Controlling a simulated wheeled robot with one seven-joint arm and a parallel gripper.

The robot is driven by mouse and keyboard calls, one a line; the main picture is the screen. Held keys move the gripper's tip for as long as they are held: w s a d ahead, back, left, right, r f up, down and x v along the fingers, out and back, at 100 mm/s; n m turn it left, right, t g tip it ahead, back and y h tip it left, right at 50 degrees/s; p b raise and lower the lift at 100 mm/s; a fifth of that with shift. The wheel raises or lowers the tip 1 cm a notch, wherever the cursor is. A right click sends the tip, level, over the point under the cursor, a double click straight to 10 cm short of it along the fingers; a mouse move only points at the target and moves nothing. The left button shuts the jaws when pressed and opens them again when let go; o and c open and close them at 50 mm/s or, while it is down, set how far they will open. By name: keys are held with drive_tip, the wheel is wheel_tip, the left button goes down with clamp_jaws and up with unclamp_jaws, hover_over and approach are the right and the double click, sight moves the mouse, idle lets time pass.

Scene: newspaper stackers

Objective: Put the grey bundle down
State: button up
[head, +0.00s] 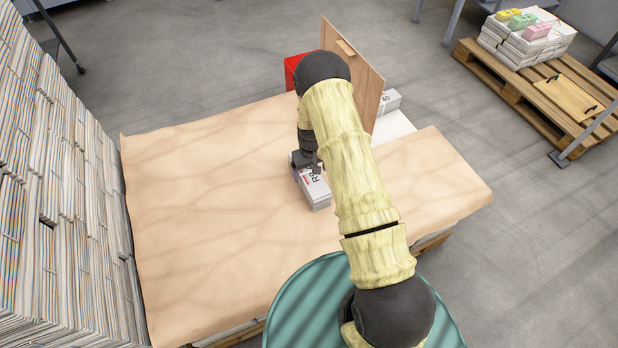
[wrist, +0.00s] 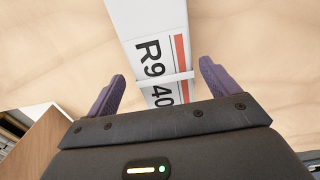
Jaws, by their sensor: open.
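The grey bundle (head: 319,193) lies on the brown sheet-covered table (head: 200,230), partly hidden by my gripper and arm in the head view. In the wrist view the bundle (wrist: 150,30) is a pale grey block with a white band, a red stripe and the marking "R9 40". My gripper (head: 308,168) is at the bundle's far end. In the wrist view my gripper (wrist: 161,88) is open, with one purple finger on each side of the bundle and gaps between fingers and bundle. The bundle's near end is hidden below the gripper body.
An upright wooden board (head: 355,75) stands behind my arm, with a red bin (head: 292,72) and another grey bundle (head: 389,101) near it. Tall newspaper stacks (head: 60,190) line the left. A pallet (head: 500,85) with bundles stands at the back right. The table's left half is clear.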

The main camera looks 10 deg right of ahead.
sight(309, 171)
drive_tip(key=shift+f, duration=0.15)
drive_tip(key=f, duration=0.5)
drive_tip(key=shift+w+a, duration=0.2)
drive_tip(key=shift+a, duration=0.05)
drive_tip(key=shift+w+r, duration=0.1)
clamp_jaws()
idle(0.3)
wheel_tip(309, 171, up, 10)
idle(0.6)
idle(0.4)
